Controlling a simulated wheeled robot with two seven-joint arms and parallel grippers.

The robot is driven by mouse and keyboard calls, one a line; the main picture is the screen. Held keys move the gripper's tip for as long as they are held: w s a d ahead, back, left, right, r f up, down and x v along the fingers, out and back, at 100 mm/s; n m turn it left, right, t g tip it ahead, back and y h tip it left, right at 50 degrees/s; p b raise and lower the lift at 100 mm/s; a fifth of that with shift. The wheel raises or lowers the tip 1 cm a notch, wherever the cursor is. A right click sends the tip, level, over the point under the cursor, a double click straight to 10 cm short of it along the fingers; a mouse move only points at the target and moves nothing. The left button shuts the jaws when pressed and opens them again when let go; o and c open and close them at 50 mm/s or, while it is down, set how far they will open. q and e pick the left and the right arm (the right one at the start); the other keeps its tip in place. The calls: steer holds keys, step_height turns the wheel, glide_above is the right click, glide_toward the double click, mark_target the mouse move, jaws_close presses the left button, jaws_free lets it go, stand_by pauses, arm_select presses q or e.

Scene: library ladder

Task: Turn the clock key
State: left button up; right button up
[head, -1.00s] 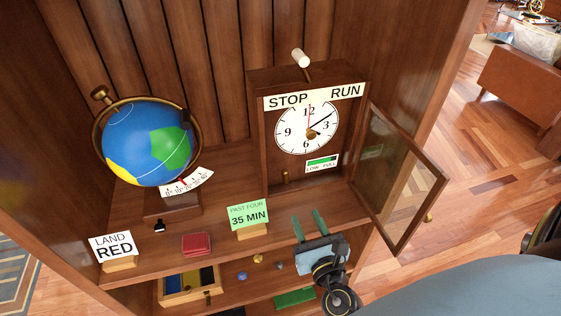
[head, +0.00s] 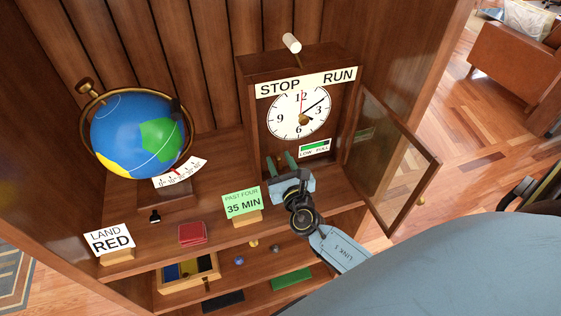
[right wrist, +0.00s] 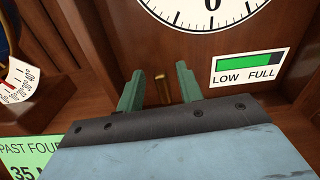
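The clock (head: 299,114) stands at the back right of the shelf in the head view, its glass door (head: 398,165) swung open to the right. A small upright brass piece, apparently the clock key (right wrist: 161,88), shows low on the clock's front in the right wrist view. My right gripper (head: 283,161) is open in front of the clock's lower part. In the right wrist view its green fingers (right wrist: 158,87) stand on either side of the brass piece, with gaps showing; whether it lies within their reach is unclear. My left gripper is not in view.
A globe (head: 140,135) stands at the left. A green card (head: 241,203), a red box (head: 192,233) and a LAND RED card (head: 110,240) line the shelf's front. A LOW–FULL gauge (head: 314,148) sits under the dial. A white-tipped lever (head: 292,43) tops the clock.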

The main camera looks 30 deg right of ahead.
steer(key=c, duration=0.7)
jaws_close()
